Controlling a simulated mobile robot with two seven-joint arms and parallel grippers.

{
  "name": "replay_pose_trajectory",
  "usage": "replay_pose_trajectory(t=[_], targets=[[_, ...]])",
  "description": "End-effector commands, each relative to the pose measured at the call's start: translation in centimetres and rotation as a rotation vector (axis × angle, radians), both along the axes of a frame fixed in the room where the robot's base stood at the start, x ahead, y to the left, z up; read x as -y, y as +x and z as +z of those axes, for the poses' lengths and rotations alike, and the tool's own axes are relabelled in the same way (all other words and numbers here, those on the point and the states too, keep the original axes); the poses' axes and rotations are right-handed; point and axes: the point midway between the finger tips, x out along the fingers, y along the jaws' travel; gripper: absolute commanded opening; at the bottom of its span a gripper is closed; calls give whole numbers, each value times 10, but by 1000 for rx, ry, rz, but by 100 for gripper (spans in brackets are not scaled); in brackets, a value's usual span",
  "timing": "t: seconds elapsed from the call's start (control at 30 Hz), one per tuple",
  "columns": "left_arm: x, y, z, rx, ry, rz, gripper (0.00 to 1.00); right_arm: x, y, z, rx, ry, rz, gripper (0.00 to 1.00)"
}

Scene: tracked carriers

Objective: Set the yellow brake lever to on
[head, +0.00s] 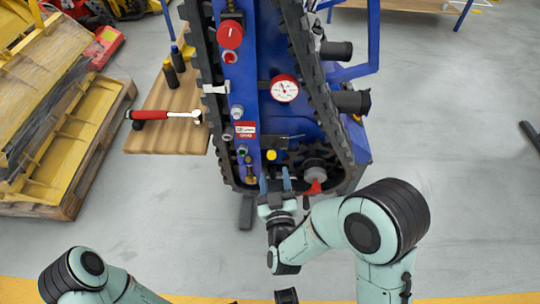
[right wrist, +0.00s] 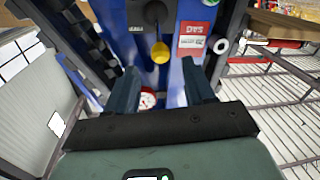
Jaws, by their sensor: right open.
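The yellow brake lever shows as a yellow knob (head: 271,155) on the blue panel of the tracked carrier, below a dark plate. In the right wrist view the yellow knob (right wrist: 160,52) hangs below a black pivot. My right gripper (head: 276,182) is just below the knob in the head view, with its fingers pointing at the panel. In the right wrist view its two fingers (right wrist: 160,80) are apart, nothing is held between them, and the knob appears just beyond the tips. My left arm shows at the lower left; its gripper is out of view.
Black tracks (head: 322,85) flank the blue panel. Near the knob are a red label (head: 245,130) and a round gauge (head: 285,88); a red knob (head: 230,35) is higher up. A wooden board (head: 165,138) with a hammer (head: 165,115) stands left. Floor at right is mostly clear.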

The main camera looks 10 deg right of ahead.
Motion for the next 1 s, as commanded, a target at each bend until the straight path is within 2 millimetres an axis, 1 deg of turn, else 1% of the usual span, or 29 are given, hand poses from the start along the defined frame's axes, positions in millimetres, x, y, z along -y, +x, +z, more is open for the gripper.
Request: replay_pose_trajectory(t=[0.03,0.2,0.3,0.4,0.5,0.6,0.87,0.97,1.0], targets=[[1,-2,4,-3,-1,-2,43,3,13,4,5,-1,-4,53],[0,-1,4,-1,-1,-2,43,8,48,4,4,-3,-2,53],[0,0,3,1,0,0,43,11,66,4,4,-2,-2,53],[-1,1,2,4,1,1,43,13,79,4,3,-2,-1,53],[-1,2,1,6,3,2,43,14,87,4,3,-2,0,53],[-1,2,1,6,4,3,43,15,92,4,1,-2,0,53],[-1,2,1,6,4,3,43,15,93,4,1,-1,0,53],[-1,2,1,6,4,3,43,15,93,4,1,-1,0,24],[-1,2,1,6,4,3,43,15,92,4,1,-1,0,11]])
